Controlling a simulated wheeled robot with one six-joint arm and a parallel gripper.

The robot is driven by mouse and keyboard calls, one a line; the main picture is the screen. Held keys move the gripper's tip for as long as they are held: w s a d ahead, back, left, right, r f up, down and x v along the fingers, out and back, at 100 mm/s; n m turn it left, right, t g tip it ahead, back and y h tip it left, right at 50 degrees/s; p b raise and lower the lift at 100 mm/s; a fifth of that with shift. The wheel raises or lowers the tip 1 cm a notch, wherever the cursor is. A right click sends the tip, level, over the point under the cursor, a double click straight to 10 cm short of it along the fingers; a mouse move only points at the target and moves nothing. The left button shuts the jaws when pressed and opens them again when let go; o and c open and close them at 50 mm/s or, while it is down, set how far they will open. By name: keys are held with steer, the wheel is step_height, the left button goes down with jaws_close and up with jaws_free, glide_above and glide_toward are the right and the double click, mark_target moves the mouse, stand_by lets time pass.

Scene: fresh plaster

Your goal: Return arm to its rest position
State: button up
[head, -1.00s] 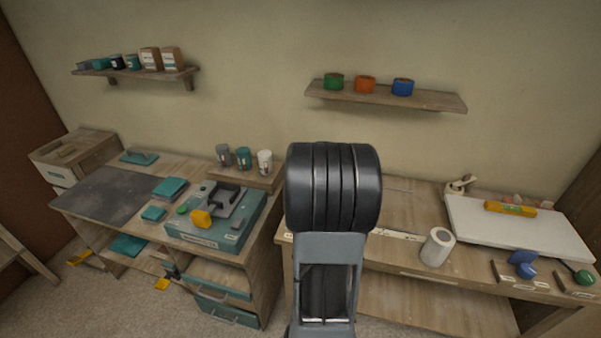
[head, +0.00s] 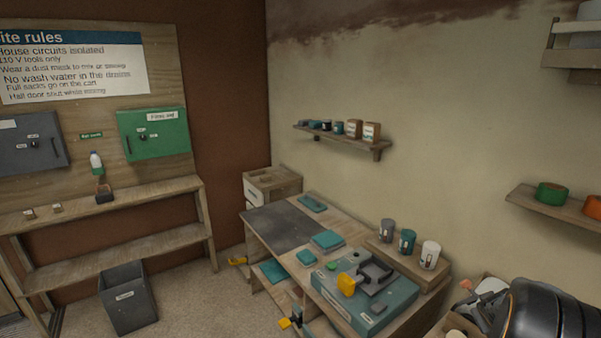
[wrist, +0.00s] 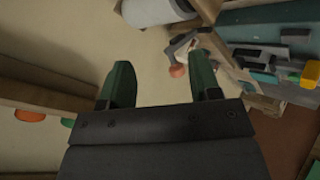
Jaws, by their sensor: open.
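My gripper (wrist: 162,82) shows in the wrist view with its two dark green fingers apart and nothing between them. It is tilted in the air, with the pale wall and a shelf behind it. In the head view my dark, rounded arm link fills the lower right corner; the gripper itself cannot be made out there.
A wall shelf (head: 345,138) holds tins. A grey bin (head: 128,298) stands on open floor below the signboard (head: 75,68). In the wrist view, a white cylinder (wrist: 155,10) is near the fingers.

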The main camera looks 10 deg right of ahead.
steer(key=s+a+r+y, duration=0.2)
steer(key=a, duration=0.9)
steer(key=s+a+r+y, duration=0.2)
steer(key=a+r, duration=0.1)
steer(key=a, duration=0.9)
steer(key=s+a+r+y, duration=0.3)
steer(key=a, duration=0.8)
steer(key=shift+a+r+g, duration=0.2)
steer(key=shift+a+g, duration=0.2)
steer(key=shift+a+r+n, duration=0.1)
steer(key=shift+a+n, duration=0.25)
steer(key=shift+n, duration=0.05)
steer(key=shift+c, duration=0.4)
